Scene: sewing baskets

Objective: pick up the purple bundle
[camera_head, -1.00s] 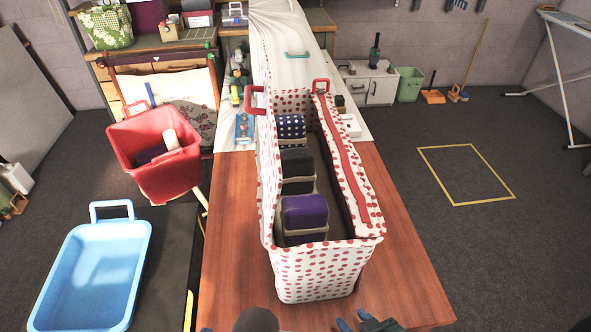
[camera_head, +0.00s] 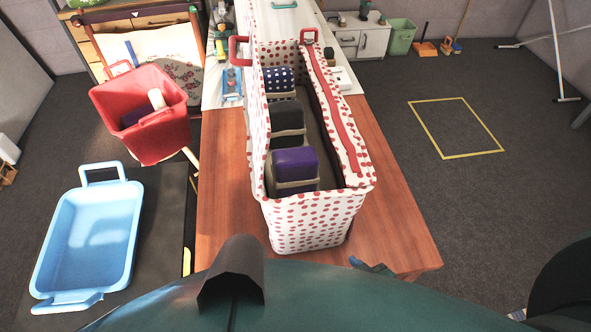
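The purple bundle (camera_head: 296,165) sits inside the white basket with red dots (camera_head: 310,222), at its near end. It has a tan band and looks upright. What I take for my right gripper (camera_head: 369,266) barely shows at the near table edge, just right of the basket's near end. It is apart from the bundle, and its opening cannot be made out. My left gripper is not in view.
A black bundle (camera_head: 287,120) and a dotted navy bundle (camera_head: 279,79) stand behind the purple one. The basket stands on a wooden table (camera_head: 225,190). A red bin (camera_head: 150,140) and blue tub (camera_head: 95,235) are at left.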

